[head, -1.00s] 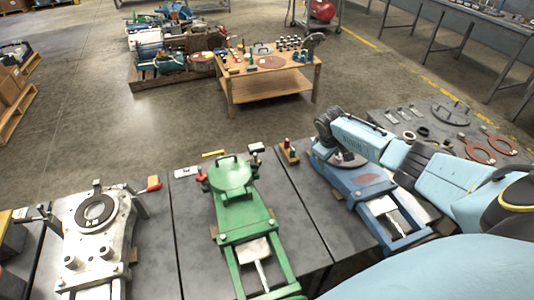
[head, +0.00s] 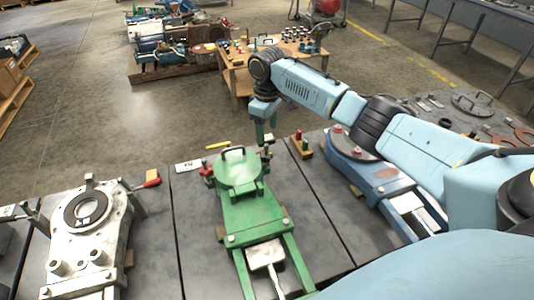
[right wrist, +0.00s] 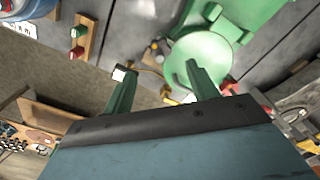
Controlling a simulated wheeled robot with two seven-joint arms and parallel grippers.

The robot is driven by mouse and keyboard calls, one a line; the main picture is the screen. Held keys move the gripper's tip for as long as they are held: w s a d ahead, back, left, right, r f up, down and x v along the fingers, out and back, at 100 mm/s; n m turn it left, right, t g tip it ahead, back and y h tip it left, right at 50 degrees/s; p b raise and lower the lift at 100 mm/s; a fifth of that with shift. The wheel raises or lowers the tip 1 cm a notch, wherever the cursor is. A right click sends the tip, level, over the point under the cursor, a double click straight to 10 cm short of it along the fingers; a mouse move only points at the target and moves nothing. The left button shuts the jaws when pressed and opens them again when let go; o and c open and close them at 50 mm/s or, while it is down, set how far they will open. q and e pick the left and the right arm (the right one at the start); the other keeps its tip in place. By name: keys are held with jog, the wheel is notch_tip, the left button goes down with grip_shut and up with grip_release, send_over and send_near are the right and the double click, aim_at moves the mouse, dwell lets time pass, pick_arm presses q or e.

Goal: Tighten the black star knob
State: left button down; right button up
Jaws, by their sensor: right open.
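The green fixture (head: 243,208) stands on the dark table, with a round green lid (head: 236,170) and a handle on it. A small dark fitting (head: 267,153) stands at the lid's right rear side; I cannot tell if it is the black star knob. My right gripper (head: 266,140) points down just above this fitting, partly hiding it. In the right wrist view the gripper (right wrist: 160,68) has its two green fingers apart with nothing held between them. The green lid (right wrist: 213,50) lies beyond the right finger, and a small knob-like part (right wrist: 153,47) shows between the fingers. My left gripper is out of view.
A grey fixture (head: 92,228) stands to the left and a blue fixture (head: 372,172) to the right, below my right arm. A wooden block with red and green pegs (head: 301,145) is near the right of the gripper. A wooden bench (head: 238,88) stands behind.

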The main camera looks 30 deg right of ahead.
aim_at(267, 145)
notch_tip(267, 145, down, 3)
jog(key=shift+r, duration=0.2)
notch_tip(267, 145, down, 5)
jog(key=shift+f+b, duration=0.15)
jog(key=shift+b, duration=0.85)
jog(key=shift+f, duration=0.8)
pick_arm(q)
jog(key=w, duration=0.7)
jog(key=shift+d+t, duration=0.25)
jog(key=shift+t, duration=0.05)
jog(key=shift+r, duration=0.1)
pick_arm(e)
jog(key=shift+c, duration=0.5)
